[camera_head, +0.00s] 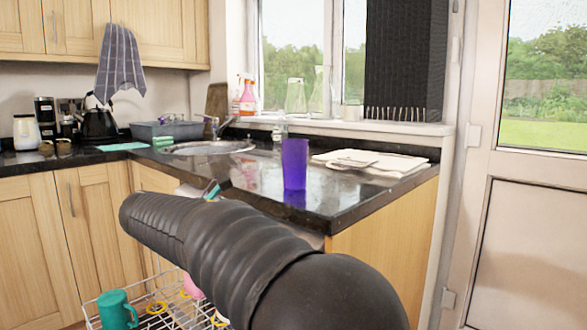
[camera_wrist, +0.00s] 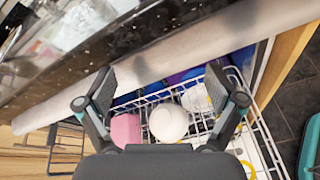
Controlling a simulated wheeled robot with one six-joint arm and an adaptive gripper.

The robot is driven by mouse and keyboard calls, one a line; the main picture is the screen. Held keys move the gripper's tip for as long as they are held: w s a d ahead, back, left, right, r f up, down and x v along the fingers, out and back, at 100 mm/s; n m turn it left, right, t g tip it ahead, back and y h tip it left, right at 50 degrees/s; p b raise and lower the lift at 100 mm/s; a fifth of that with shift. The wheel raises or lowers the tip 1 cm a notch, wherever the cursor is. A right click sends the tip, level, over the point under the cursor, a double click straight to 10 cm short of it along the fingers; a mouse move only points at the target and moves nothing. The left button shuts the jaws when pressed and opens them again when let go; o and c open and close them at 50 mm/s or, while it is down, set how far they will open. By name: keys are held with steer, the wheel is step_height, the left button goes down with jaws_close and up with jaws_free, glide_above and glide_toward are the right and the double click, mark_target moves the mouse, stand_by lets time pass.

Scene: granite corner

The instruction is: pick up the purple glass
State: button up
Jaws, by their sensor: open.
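The purple glass (camera_head: 294,164) stands upright on the black granite counter, left of the white cloth, in the head view. I cannot make it out for certain in the wrist view. My gripper (camera_wrist: 160,80) shows in the wrist view with its two dark fingers spread wide apart and nothing between them. It points over the counter edge, with the dishwasher rack below and beyond. In the head view my dark arm covers the front middle, and my gripper's tips are hardly seen there.
The granite counter (camera_head: 262,190) holds a sink (camera_head: 208,148) and a folded white cloth (camera_head: 385,162). A white dish rack (camera_wrist: 190,100) stands below, with a teal mug (camera_head: 117,310), a pink cup (camera_wrist: 126,130) and a white cup (camera_wrist: 168,123). A door is at right.

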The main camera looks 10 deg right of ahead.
mark_target(285, 165)
step_height(285, 165, up, 10)
steer(key=d+n+h, duration=0.1)
steer(key=n+h, duration=0.3)
steer(key=x, duration=0.7)
steer(key=shift+d+r, duration=0.3)
steer(key=shift+w+r+b+x, duration=0.1)
steer(key=shift+r+b+x, duration=0.1)
steer(key=shift+x, duration=1.2)
steer(key=shift+w+r+b+x, duration=0.1)
steer(key=shift+b+x, duration=0.05)
steer(key=shift+x, duration=1.25)
steer(key=shift+a, duration=0.15)
steer(key=c, duration=1.4)
